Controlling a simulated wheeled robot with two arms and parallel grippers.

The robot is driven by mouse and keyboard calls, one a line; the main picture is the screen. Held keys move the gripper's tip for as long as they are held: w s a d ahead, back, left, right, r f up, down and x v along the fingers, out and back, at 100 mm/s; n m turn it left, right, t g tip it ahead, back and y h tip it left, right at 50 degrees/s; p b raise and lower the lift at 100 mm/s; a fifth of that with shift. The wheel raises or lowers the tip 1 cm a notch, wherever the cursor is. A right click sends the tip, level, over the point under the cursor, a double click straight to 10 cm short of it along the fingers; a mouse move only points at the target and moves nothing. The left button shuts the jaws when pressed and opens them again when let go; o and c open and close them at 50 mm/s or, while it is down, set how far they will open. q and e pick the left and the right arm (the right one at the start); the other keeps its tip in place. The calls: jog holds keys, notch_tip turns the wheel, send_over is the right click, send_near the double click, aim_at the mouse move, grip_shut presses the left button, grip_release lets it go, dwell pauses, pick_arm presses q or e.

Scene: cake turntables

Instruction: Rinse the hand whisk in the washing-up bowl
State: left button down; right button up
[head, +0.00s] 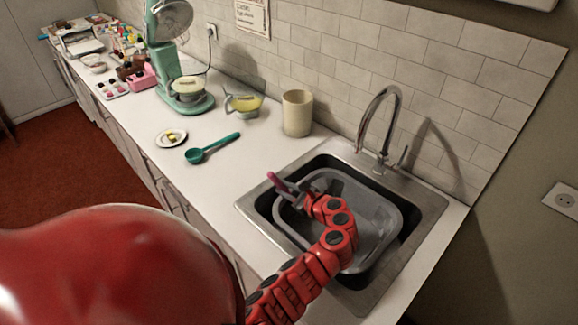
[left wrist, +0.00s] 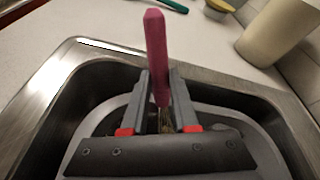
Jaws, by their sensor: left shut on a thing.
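The hand whisk shows as a dark pink handle (head: 277,182) at the sink in the head view. In the left wrist view the whisk handle (left wrist: 155,50) points up and away between the fingers, and a bit of wire shows below it; the rest of the whisk is hidden. My left gripper (head: 294,194) is shut on the whisk, over the left part of the grey washing-up bowl (head: 388,208). The bowl sits in the sink, and its rim shows in the left wrist view (left wrist: 235,118). I cannot tell whether the whisk touches water. My right gripper is not in view.
The steel sink (head: 424,208) has a tall tap (head: 385,125) behind it. A cream canister (head: 297,113), a teal scoop (head: 210,149), a small plate (head: 163,141), a yellow-filled bowl (head: 243,104) and a green stand mixer (head: 170,60) stand on the counter.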

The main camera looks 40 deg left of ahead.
pick_arm(q)
jog(key=shift+r, duration=0.1)
dwell(0.5)
notch_tip(320, 180, up, 19)
jog(key=p, duration=1.7)
jog(key=shift+r, duration=0.2)
dwell(1.7)
notch_tip(320, 180, up, 4)
jog(key=shift+f, duration=0.1)
dwell(0.9)
